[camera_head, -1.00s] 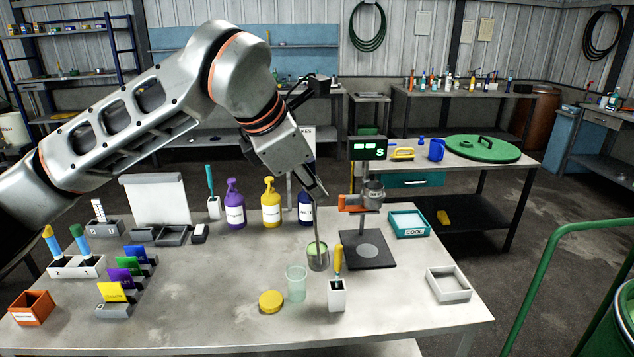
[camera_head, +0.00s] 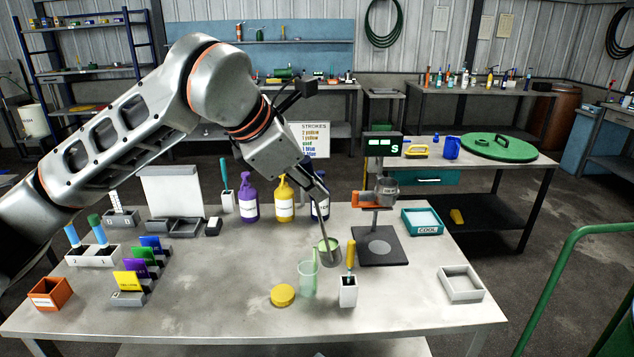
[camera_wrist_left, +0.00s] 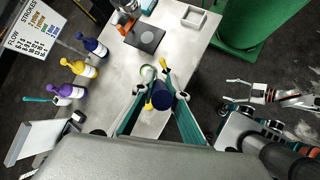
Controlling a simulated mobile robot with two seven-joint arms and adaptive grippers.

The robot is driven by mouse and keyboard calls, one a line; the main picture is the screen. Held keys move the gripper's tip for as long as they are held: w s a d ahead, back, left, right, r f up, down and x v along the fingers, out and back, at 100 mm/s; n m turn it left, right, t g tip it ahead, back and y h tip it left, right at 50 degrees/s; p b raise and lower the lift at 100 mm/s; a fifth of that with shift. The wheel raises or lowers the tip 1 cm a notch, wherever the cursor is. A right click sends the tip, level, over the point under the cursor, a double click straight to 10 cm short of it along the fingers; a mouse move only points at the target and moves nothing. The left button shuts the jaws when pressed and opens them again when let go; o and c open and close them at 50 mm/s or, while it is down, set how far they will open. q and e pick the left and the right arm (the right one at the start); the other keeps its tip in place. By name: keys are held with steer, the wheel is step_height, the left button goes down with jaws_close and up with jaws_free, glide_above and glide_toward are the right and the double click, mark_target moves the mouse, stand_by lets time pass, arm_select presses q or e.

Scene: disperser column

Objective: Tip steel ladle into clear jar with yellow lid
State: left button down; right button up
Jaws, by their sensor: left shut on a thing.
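My left gripper (camera_head: 318,190) is shut on the handle of the steel ladle (camera_head: 331,257). The dark blue handle end (camera_wrist_left: 162,96) shows between the teal fingers in the left wrist view. The ladle's cup hangs low with pale green content at its rim, leaning slightly toward the jar. The clear jar (camera_head: 307,281) stands upright and open on the table, just left of and nearer than the cup; it looks green-tinted. Whether cup and jar touch is unclear. The yellow lid (camera_head: 283,295) lies left of the jar. My right gripper (camera_wrist_left: 232,96) looks open and empty, off the table.
A white holder with a yellow-handled tool (camera_head: 348,290) stands close right of the jar. A black scale plate (camera_head: 395,257) is behind right, an empty grey tray (camera_head: 461,283) far right. Pump bottles (camera_head: 284,202) stand behind.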

arm_select(q)
steer(key=shift+a, duration=0.25)
steer(key=shift+a+f+h, duration=0.2)
steer(key=shift+a+h, duration=0.1)
steer(key=shift+a, duration=0.35)
steer(key=shift+s+a+f, duration=0.1)
steer(key=shift+a, duration=0.2)
steer(key=shift+a+f+h, duration=0.15)
steer(key=shift+a+h, duration=0.15)
steer(key=shift+a, duration=0.15)
steer(key=shift+a+f, duration=0.1)
steer(key=shift+a, duration=0.1)
steer(key=shift+s+a+f, duration=0.1)
steer(key=shift+a, duration=0.2)
steer(key=shift+a+f+h, duration=0.1)
steer(key=shift+a+h, duration=0.2)
steer(key=shift+s+a+f+n+t+h, duration=0.15)
steer(key=shift+a+f+h, duration=0.15)
steer(key=shift+a, duration=0.3)
steer(key=shift+a+f+n+t+h, duration=0.15)
steer(key=shift+a+f+h, duration=0.1)
steer(key=shift+a, duration=0.35)
